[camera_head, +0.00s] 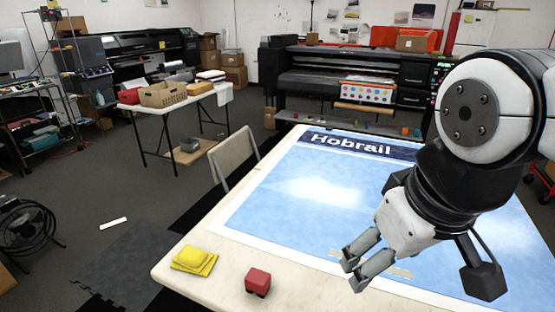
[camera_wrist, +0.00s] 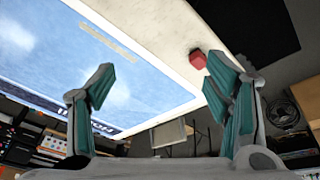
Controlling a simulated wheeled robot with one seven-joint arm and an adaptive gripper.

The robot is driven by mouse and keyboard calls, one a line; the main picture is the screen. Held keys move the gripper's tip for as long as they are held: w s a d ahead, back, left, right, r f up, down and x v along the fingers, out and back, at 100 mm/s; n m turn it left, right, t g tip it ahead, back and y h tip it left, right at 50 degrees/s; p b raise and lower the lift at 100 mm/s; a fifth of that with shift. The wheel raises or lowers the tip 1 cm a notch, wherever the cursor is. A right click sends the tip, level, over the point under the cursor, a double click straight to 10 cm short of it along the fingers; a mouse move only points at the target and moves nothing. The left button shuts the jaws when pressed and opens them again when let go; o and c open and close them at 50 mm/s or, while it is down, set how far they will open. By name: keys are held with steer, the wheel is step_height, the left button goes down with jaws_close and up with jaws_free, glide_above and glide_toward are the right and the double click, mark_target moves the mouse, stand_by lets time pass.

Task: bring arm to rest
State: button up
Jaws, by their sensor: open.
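My gripper (camera_head: 352,269) is open and empty, held above the right part of the table (camera_head: 185,266) over a blue printed sheet (camera_head: 290,185). In the wrist view its two fingers (camera_wrist: 160,95) stand well apart with nothing between them. My arm comes in from the right edge of the head view and covers part of the sheet. A red block (camera_head: 258,281) sits on the pale table edge, left of my gripper. The red block also shows in the wrist view (camera_wrist: 198,59), beyond the right finger.
A yellow stack (camera_head: 195,259) lies at the table's front left corner. A chair (camera_head: 235,152) stands against the left edge. A fan (camera_head: 25,232) stands at far left.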

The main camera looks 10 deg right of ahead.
steer(key=shift+s+m, duration=0.9)
steer(key=shift+s, duration=0.1)
steer(key=shift+r+p, duration=0.4)
steer(key=shift+r, duration=0.05)
